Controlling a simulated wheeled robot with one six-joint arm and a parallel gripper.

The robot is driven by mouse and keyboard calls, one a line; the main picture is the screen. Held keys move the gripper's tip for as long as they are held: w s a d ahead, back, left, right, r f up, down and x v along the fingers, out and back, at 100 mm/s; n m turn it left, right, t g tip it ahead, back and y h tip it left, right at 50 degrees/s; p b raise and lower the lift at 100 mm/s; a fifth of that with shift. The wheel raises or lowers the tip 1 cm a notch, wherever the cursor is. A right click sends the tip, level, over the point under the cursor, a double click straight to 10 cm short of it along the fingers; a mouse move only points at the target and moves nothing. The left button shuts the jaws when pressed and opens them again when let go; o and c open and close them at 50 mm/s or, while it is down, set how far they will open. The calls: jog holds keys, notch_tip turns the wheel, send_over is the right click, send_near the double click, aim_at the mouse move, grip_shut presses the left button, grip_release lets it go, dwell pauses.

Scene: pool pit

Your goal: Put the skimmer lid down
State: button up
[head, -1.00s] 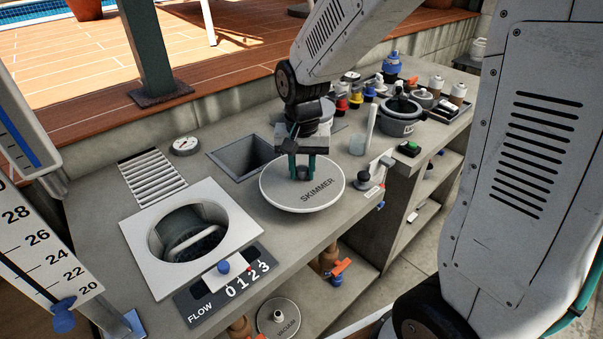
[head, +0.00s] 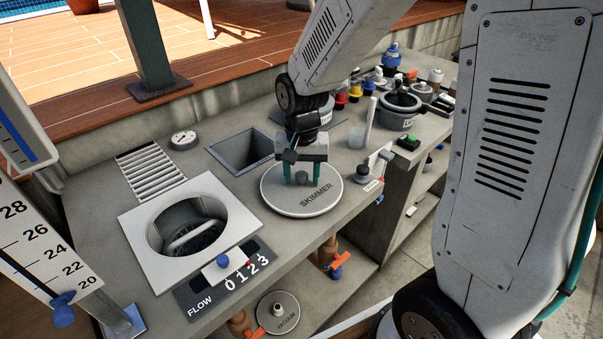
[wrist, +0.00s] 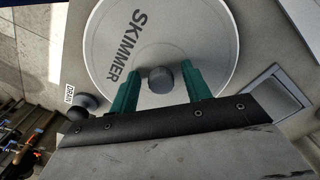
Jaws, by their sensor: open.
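The skimmer lid (head: 318,205) is a round pale grey disc marked SKIMMER, with a dark knob in its middle. It lies flat on the grey counter, right of the square white skimmer frame (head: 235,209) with its round opening uncovered. My gripper (head: 302,181) is over the lid with its green fingers pointing down. In the wrist view the fingers stand apart on either side of the knob (wrist: 161,79), with gaps between them and it. The lid (wrist: 190,20) fills the upper middle of that view.
A square recess (head: 240,150) is behind the lid, and a slotted grille (head: 150,172) lies behind the skimmer frame. A dark knob with a DRAIN tag (wrist: 80,104) sits close beside the lid. Bottles and a pot (head: 399,109) crowd the counter's far right.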

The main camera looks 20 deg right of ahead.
aim_at(302, 175)
notch_tip(302, 175, up, 12)
jog(key=s+d+r+n, duration=0.1)
jog(key=s+r+n, duration=0.1)
jog(key=s, duration=0.9)
jog(key=s+d+r+n+t, duration=0.1)
jog(key=s+d+r+n, duration=0.1)
jog(key=s, duration=0.9)
jog(key=shift+r+n, duration=0.35)
jog(key=shift+n, duration=0.35)
jog(key=shift+d, duration=0.15)
